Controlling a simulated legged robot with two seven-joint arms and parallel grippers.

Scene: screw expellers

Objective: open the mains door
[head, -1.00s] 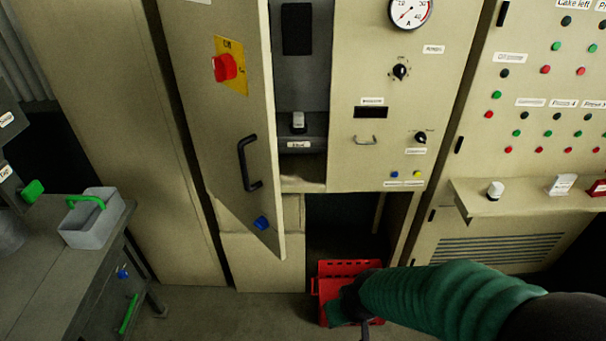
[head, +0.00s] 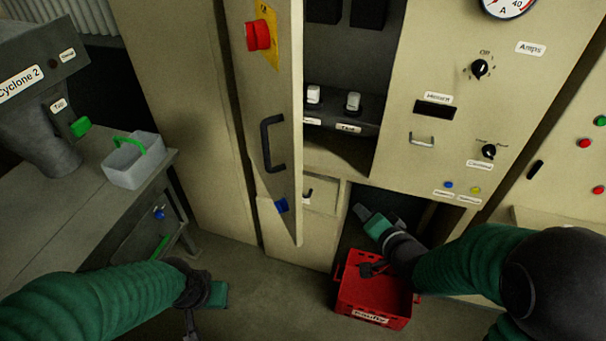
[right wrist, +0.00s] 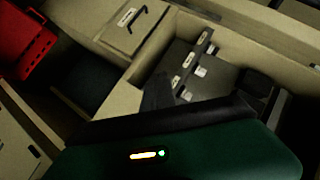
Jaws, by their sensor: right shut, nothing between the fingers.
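The mains door (head: 272,185) is the tall beige cabinet door with a black handle (head: 272,143) and a red switch (head: 258,36). It stands ajar, its free edge toward me, with switches visible inside the cabinet. My right gripper (head: 360,211) is shut and empty, right of the door's lower free edge, in front of the dark opening below the cabinet. In the right wrist view, its green body (right wrist: 200,150) fills the bottom, below the cabinet interior (right wrist: 205,75). My left gripper (head: 208,294) is low at left, over the floor; its fingers are unclear.
A red box (head: 375,298) sits on the floor under my right forearm. A grey bench (head: 60,240) with a grey bin (head: 133,168) stands at left. A panel with knobs and a gauge (head: 450,110) is right of the opening. Floor is clear below the door.

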